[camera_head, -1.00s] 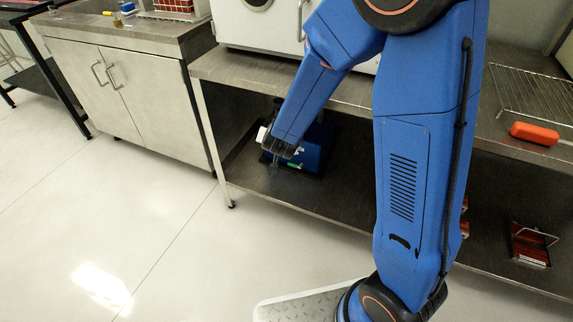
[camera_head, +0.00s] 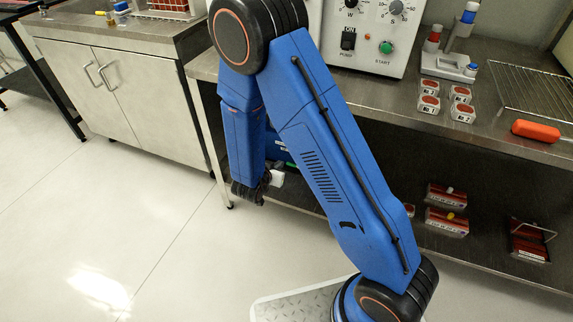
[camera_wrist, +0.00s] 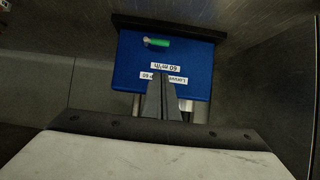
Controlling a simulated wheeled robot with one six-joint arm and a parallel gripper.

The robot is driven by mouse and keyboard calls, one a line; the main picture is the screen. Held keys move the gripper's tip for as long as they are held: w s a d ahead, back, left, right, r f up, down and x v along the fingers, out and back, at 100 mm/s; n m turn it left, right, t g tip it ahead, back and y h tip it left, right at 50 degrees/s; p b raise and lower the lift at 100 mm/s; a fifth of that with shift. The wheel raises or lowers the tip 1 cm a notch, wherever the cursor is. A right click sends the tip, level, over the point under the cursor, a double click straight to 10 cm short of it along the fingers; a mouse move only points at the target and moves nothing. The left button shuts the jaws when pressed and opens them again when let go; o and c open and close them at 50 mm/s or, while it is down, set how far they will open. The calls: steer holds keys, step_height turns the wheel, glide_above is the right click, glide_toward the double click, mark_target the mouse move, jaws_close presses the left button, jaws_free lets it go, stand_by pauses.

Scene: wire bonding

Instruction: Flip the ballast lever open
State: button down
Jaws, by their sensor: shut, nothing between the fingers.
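The blue pump (camera_wrist: 205,70) stands on the lower shelf and fills the upper middle of the wrist view. Its ballast lever (camera_wrist: 160,42) is a small green bar with a pale round end at its left, lying about level across the pump face. Two white labels sit below the lever. My gripper (camera_wrist: 161,76) is shut and empty, its fingers pointing at the pump and overlapping the lower label in the picture, below the lever. I cannot tell whether the tips touch the pump. In the head view the pump (camera_head: 273,151) is mostly hidden behind my arm.
The steel bench (camera_head: 455,130) has its worktop above the shelf. On it are a white instrument with knobs, small labelled boxes and an orange case (camera_head: 535,131). Red-and-clear boxes (camera_head: 447,220) sit on the lower shelf at right. The floor at left is clear.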

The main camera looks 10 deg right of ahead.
stand_by(0.4)
glide_above(291, 165)
steer(key=s+a, duration=0.3)
step_height(291, 165, down, 5)
steer(key=shift+w+d+f, duration=0.15)
steer(key=shift+w+f, duration=0.05)
steer(key=shift+f, duration=0.45)
steer(key=shift+w+d+f, duration=0.2)
steer(key=shift+w+f, duration=0.05)
steer(key=shift+f, duration=0.4)
steer(key=shift+w+d+f, duration=0.15)
steer(key=shift+w+f, duration=0.05)
steer(key=shift+f, duration=0.45)
